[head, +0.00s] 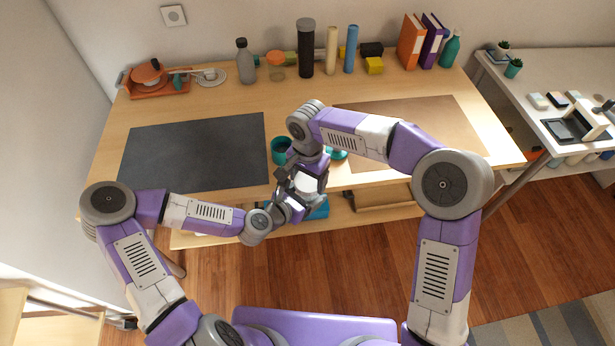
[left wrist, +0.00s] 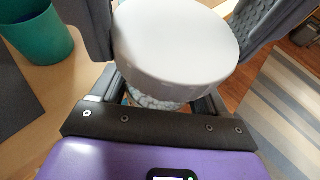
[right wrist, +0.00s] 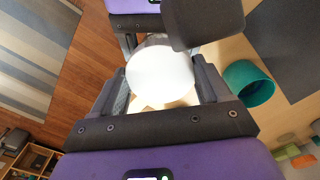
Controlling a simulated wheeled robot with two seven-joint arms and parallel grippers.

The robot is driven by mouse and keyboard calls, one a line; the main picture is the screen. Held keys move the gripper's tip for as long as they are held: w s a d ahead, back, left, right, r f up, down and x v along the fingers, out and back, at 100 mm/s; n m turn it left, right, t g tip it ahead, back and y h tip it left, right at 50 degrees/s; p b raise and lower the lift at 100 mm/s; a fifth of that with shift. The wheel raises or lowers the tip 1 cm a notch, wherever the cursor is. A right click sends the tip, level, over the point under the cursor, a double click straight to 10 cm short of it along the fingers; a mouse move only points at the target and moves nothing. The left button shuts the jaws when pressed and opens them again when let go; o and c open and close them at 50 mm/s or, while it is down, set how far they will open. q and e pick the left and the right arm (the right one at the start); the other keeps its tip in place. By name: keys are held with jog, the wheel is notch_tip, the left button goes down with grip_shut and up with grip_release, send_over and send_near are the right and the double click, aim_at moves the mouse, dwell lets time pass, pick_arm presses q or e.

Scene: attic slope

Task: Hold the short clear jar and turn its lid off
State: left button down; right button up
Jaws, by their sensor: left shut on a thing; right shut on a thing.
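The short clear jar (left wrist: 155,101) shows in the left wrist view, with pale contents under its wide white lid (left wrist: 178,45). The lid is over the jar's mouth; I cannot tell if there is a gap. My left gripper (head: 293,190) is shut on the jar, its fingers on either side. My right gripper (head: 308,178) is shut on the lid, which also shows between its fingers in the right wrist view (right wrist: 160,76). The two grippers meet near the table's front edge, and they hide much of the jar in the head view.
A teal cup (head: 281,152) stands close behind the grippers. A dark mat (head: 195,150) lies left and a brown mat (head: 420,125) right. A grey bottle (head: 245,62), a black cylinder (head: 306,48) and binders (head: 411,42) stand along the back.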

jog(key=n, duration=0.5)
jog(key=shift+a+r+n, duration=0.2)
jog(key=shift+a+n, duration=0.15)
jog(key=shift+n, duration=0.05)
jog(key=shift+s, duration=0.1)
jog(key=o, duration=1.1)
